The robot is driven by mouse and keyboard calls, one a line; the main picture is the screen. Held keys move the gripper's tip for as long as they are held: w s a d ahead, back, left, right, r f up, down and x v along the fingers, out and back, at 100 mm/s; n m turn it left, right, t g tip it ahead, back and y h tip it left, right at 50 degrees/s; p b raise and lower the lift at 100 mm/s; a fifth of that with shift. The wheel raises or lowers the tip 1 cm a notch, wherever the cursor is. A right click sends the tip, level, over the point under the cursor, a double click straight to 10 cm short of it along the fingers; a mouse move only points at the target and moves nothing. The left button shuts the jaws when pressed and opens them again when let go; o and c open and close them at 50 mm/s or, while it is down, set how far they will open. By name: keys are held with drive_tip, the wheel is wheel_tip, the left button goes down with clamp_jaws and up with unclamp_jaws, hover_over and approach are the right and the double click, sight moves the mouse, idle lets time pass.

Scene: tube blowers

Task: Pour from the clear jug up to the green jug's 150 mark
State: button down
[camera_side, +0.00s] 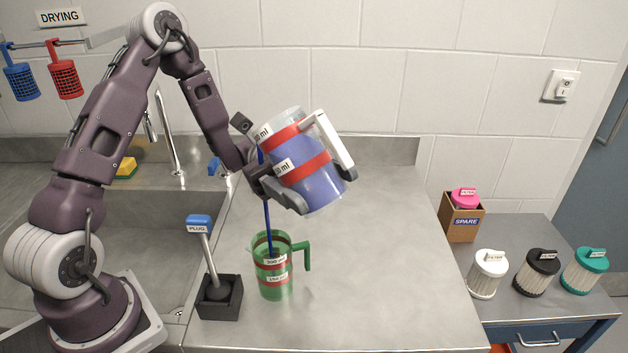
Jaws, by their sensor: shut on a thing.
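The clear jug (309,184), with red bands, white labels and a white handle, is tilted to the left in the air and holds blue liquid. My gripper (318,180) is shut on it. A thin blue stream (267,215) falls from its lip side into the green jug (275,290). The green jug stands upright on the counter, with its handle to the right. It has two red bands, labelled 300 ml above and what looks like 150 ml below. I cannot tell the liquid level inside it.
The steel counter (390,270) is clear to the right. Several filters, including a white one (487,274), and a SPARE box (459,220) stand on the side cabinet. The sink is at left.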

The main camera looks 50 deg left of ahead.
sight(320, 163)
drive_tip(key=shift+d+m+g+h, duration=0.25)
drive_tip(key=shift+m+g+h, duration=0.4)
drive_tip(key=shift+h, duration=0.25)
drive_tip(key=shift+m+g+h, duration=0.65)
drive_tip(key=shift+m+h, duration=0.1)
drive_tip(key=shift+h, duration=0.05)
drive_tip(key=shift+r, duration=0.1)
wheel_tip(320, 163, up, 3)
drive_tip(key=n+t+y, duration=0.3)
drive_tip(key=y, duration=0.2)
wheel_tip(320, 163, up, 2)
drive_tip(key=n+y, duration=0.1)
drive_tip(key=y, duration=0.1)
drive_tip(key=n+t+y, duration=0.1)
drive_tip(key=y, duration=0.1)
drive_tip(key=shift+d+r+y, duration=0.1)
drive_tip(key=shift+r+y, duration=0.1)
drive_tip(key=shift+y, duration=0.2)
drive_tip(key=shift+r+n+y, duration=0.3)
drive_tip(key=shift+y, duration=0.3)
drive_tip(key=shift+w+f, duration=0.1)
